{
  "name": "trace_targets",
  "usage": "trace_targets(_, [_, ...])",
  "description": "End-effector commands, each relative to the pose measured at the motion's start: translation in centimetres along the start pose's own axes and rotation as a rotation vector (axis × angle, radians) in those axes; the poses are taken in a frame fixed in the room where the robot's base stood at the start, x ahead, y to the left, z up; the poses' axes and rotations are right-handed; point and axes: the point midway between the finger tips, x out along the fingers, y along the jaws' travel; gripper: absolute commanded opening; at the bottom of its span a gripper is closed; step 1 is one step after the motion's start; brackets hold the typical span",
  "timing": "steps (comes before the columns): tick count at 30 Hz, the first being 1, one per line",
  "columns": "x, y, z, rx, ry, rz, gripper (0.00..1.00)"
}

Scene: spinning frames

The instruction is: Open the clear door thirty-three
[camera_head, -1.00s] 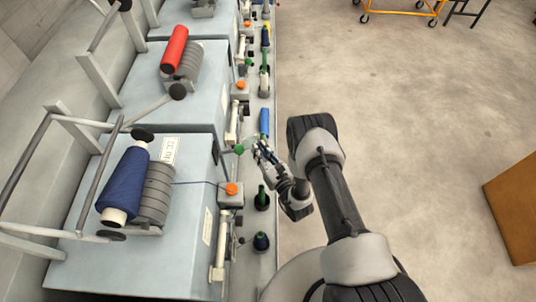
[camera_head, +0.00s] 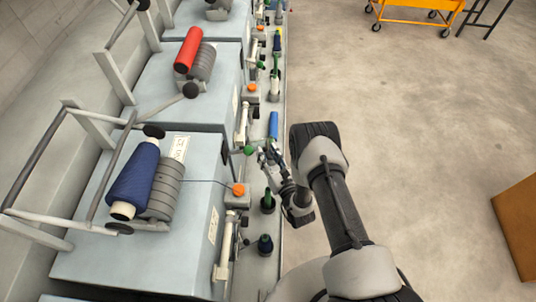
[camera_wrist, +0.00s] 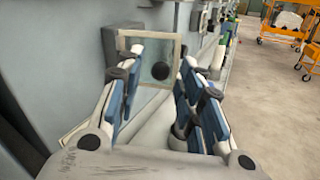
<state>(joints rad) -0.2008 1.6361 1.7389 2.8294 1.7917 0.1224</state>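A small clear door (camera_wrist: 147,48) with a pale square frame stands ahead in the wrist view. A dark round knob (camera_wrist: 160,71) shows at its lower middle. No number is readable on it, and whether it is open or shut is unclear. My gripper (camera_wrist: 158,88) is open, its blue-padded fingers spread left and right of the knob in the picture. Nothing is visibly held. In the head view my gripper (camera_head: 264,153) is beside the machine row, close to a green ball (camera_head: 248,150); the clear door cannot be made out there.
Spinning machines with a blue yarn cone (camera_head: 134,180) and a red cone (camera_head: 188,50) fill the left. A blue bobbin (camera_head: 273,125) and a green bobbin (camera_head: 268,200) stand near my gripper. Open floor lies right, with an orange cart (camera_head: 418,10) and a brown box (camera_head: 518,230).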

Motion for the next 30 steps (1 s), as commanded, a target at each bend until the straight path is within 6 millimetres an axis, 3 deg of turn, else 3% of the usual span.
trace_targets(10, [-0.3,-0.1,0.0,0.000,-0.001,-0.001,0.36])
trace_targets(22, [-6.3,-0.1,-0.1,0.001,0.002,-0.003,0.36])
trace_targets(30, [-7.5,0.0,0.0,0.000,-0.001,0.000,0.36])
